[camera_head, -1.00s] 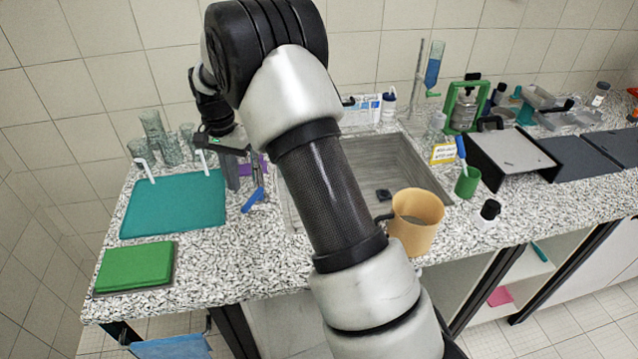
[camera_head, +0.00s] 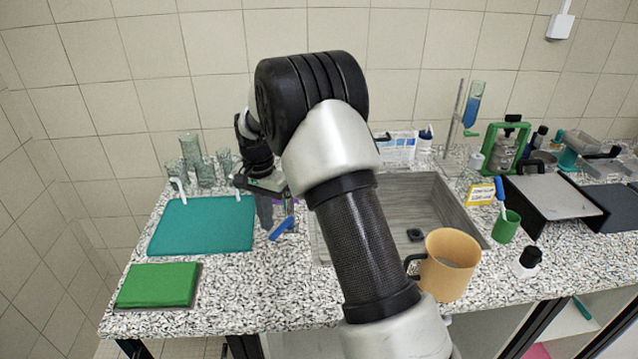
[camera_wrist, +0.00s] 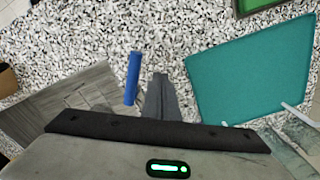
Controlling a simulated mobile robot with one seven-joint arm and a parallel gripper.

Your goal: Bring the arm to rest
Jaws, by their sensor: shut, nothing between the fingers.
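My arm reaches across the front of the bench in the head view, bent at a black elbow joint. My gripper (camera_head: 264,218) hangs low beyond the forearm, between the teal mat (camera_head: 200,226) and the sink (camera_head: 440,205). In the wrist view its fingers (camera_wrist: 160,80) are together and empty, pointing at the speckled worktop (camera_wrist: 190,40). A blue piece (camera_wrist: 132,78) lies just left of the fingers in that view, apart from them. It also shows beside the gripper in the head view (camera_head: 282,228). Whether the fingertips touch the worktop cannot be told.
Several glass beakers (camera_head: 205,170) stand behind the mat. A green pad (camera_head: 157,285) lies at the front left. A tan mug (camera_head: 450,268) stands close right of my forearm. A green cup (camera_head: 506,226) and a sloped stand (camera_head: 548,195) are farther right. The worktop before the mat is partly clear.

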